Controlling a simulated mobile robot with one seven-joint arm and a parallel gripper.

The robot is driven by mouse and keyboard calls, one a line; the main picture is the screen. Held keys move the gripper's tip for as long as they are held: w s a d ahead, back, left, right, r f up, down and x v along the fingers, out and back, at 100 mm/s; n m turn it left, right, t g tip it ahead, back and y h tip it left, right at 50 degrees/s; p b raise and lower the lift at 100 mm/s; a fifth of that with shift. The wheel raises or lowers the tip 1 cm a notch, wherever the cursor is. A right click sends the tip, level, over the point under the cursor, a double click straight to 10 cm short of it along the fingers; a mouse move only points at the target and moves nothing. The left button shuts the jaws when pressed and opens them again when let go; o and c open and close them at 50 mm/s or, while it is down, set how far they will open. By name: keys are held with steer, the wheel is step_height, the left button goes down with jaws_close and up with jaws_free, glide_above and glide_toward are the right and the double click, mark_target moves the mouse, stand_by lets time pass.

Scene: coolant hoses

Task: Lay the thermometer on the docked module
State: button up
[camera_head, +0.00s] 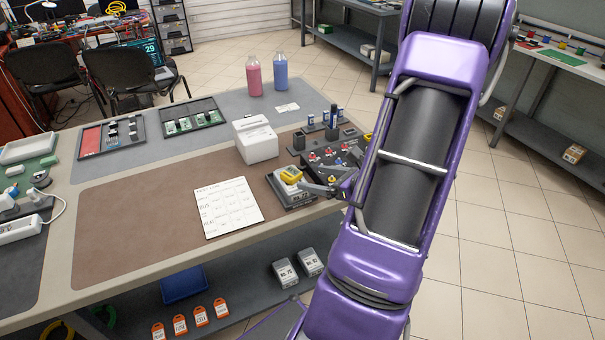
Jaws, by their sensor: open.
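The yellow thermometer (291,175) lies on top of a grey module with a dark edge (297,200), near the right part of the brown mat. The module sits in front of a dark panel (330,155) with red and blue fittings. My gripper (312,189) is just right of the thermometer, low over the module's right side. It is open, and its fingers look apart from the thermometer, though the gap is small in this view. My purple arm hides what lies right of the panel.
A white box (256,140) stands behind the module. A written white sheet (228,207) lies to its left. Pink (254,77) and blue (281,75) bottles stand at the back. Two grey modules (286,273) rest on the lower shelf. The brown mat's left part is clear.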

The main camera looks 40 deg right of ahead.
steer(key=shift+v, duration=2.2)
